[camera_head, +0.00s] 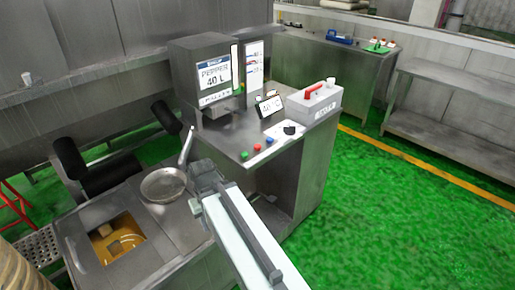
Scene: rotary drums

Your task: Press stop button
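A steel control cabinet stands in the middle of the head view. Along the front edge of its top are a green button (244,155), a red button (257,147) and a blue button (269,140). No label saying stop is readable on them. My gripper (196,178), at the end of my white arm, is in front of the cabinet, to the left of and lower in the picture than the buttons. It appears apart from them. Its fingers are too small and dark to tell if they are open or shut.
A black knob (289,130), a small tilted display (269,106) and a grey box with a red handle (314,102) are on the cabinet top. A round steel pan (163,185) lies left of my gripper. An open fryer-like basin (119,240) is lower left. Green floor (390,215) is clear at right.

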